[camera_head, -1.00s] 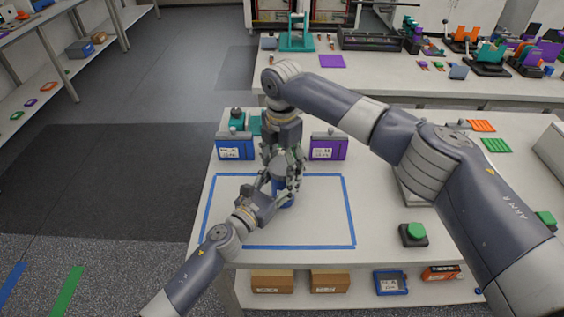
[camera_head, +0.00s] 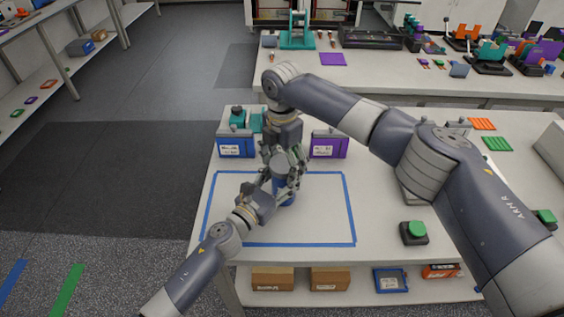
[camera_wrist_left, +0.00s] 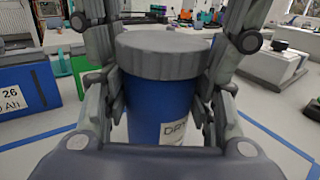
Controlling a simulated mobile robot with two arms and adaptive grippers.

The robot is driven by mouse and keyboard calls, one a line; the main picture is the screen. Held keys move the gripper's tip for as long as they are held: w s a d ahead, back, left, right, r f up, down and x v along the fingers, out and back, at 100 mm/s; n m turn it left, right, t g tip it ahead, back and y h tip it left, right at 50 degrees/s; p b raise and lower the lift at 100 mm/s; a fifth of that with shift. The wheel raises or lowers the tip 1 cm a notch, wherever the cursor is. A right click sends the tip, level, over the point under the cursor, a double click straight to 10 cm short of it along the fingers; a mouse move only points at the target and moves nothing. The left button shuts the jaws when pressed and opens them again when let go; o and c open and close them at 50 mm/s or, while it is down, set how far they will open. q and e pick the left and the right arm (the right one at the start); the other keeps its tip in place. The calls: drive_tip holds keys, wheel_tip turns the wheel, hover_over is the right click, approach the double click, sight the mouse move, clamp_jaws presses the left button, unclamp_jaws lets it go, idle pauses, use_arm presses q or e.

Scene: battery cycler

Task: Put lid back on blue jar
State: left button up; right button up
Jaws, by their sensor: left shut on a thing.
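The blue jar (camera_head: 283,188) stands upright inside the blue tape square. It also shows in the left wrist view (camera_wrist_left: 158,105) with a white label. The round grey lid (camera_wrist_left: 162,55) sits on top of the jar, looking level. My left gripper (camera_head: 272,193) comes in from the side and is shut on the jar's body. My right gripper (camera_head: 286,178) points down from above. Its fingers flank the lid on both sides in the left wrist view; whether they press on it I cannot tell. It hides the lid in the head view.
A blue box (camera_head: 236,148) and a purple box (camera_head: 327,148) stand behind the square, close to my right gripper. A green button (camera_head: 414,230) is at right. The tape square's right part is clear.

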use_arm(q)
drive_tip(key=shift+w+d+r, duration=0.1)
drive_tip(key=shift+r, duration=0.05)
idle(0.4)
use_arm(e)
drive_tip(key=shift+r, duration=2.1)
drive_tip(key=c, duration=1.4)
drive_tip(key=shift+f, duration=0.45)
drive_tip(key=shift+f, duration=0.35)
